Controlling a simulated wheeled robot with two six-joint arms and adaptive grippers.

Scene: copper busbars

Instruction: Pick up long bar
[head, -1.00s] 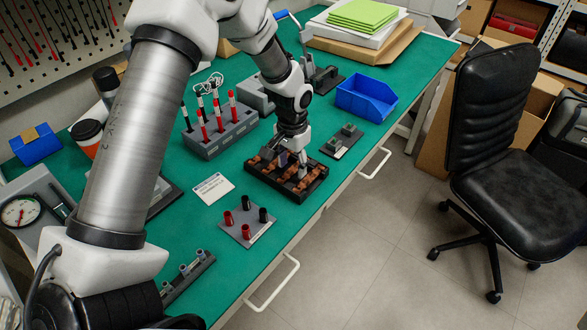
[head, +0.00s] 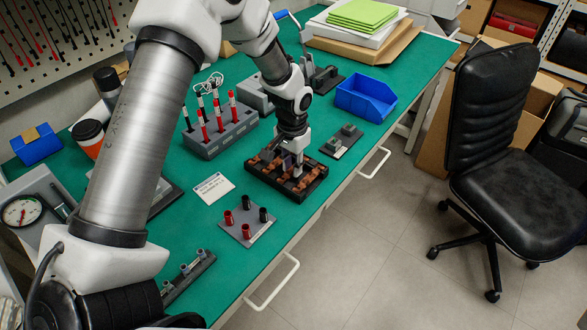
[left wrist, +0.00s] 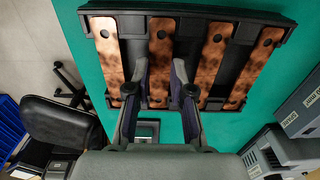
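A dark tray (head: 316,192) holds several long copper bars side by side near the bench's front edge. In the left wrist view the tray (left wrist: 270,18) shows bars at left (left wrist: 107,50), centre-left (left wrist: 160,40), centre-right (left wrist: 212,50) and right (left wrist: 257,60), with holes at their ends. My left gripper (head: 297,172) is down at the tray. The bar still lies in the tray. My right gripper is not in view.
A plate with red and black cylinders (head: 246,228) lies left of the tray, and a small grey fixture (head: 342,142) right of it. A rack of red and black tools (head: 222,132) and a blue bin (head: 366,97) stand nearby. A chair (head: 490,150) stands off the bench.

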